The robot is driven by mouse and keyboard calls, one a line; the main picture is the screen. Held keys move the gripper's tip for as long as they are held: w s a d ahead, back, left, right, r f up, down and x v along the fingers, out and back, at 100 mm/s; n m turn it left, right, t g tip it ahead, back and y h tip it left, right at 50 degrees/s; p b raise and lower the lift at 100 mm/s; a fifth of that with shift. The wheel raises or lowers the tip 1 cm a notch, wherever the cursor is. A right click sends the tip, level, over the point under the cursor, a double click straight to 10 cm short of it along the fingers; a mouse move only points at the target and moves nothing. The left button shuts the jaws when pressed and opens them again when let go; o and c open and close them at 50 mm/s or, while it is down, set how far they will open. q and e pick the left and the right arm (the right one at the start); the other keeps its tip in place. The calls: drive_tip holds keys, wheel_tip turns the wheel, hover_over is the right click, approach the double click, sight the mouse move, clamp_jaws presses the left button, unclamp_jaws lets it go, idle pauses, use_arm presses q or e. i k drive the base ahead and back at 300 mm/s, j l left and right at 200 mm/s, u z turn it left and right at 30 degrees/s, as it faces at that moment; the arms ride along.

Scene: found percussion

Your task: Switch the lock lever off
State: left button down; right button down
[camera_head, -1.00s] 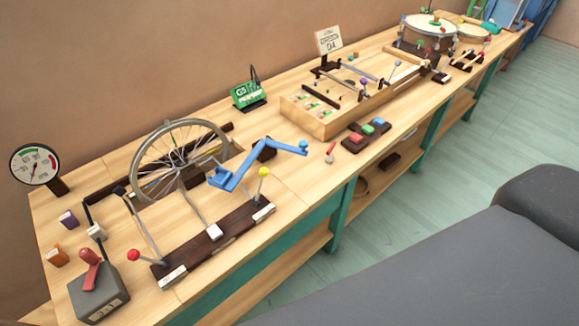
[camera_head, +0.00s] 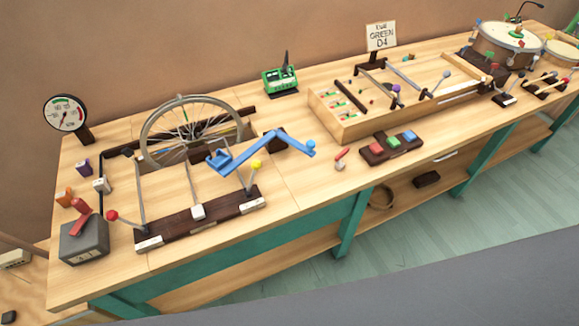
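A red lever (camera_head: 80,217) stands on a grey box (camera_head: 84,243) at the front left corner of the workbench. It leans up and to the right, with small pale marks on the box's front. A smaller red-handled lever (camera_head: 341,154) on a pale base sits near the front edge at mid-bench. I cannot tell from labels which of the two is the lock lever. Neither of my grippers is in view.
A spoked wheel (camera_head: 191,117) with a blue crank (camera_head: 262,148) stands behind a dark bar (camera_head: 183,220) with rods. A gauge (camera_head: 66,114) is at the back left. Red, green and blue buttons (camera_head: 393,142), a wooden box instrument (camera_head: 335,128) and a drum (camera_head: 508,38) lie rightward.

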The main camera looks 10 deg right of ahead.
sight(256, 165)
drive_tip(key=l, duration=2.05)
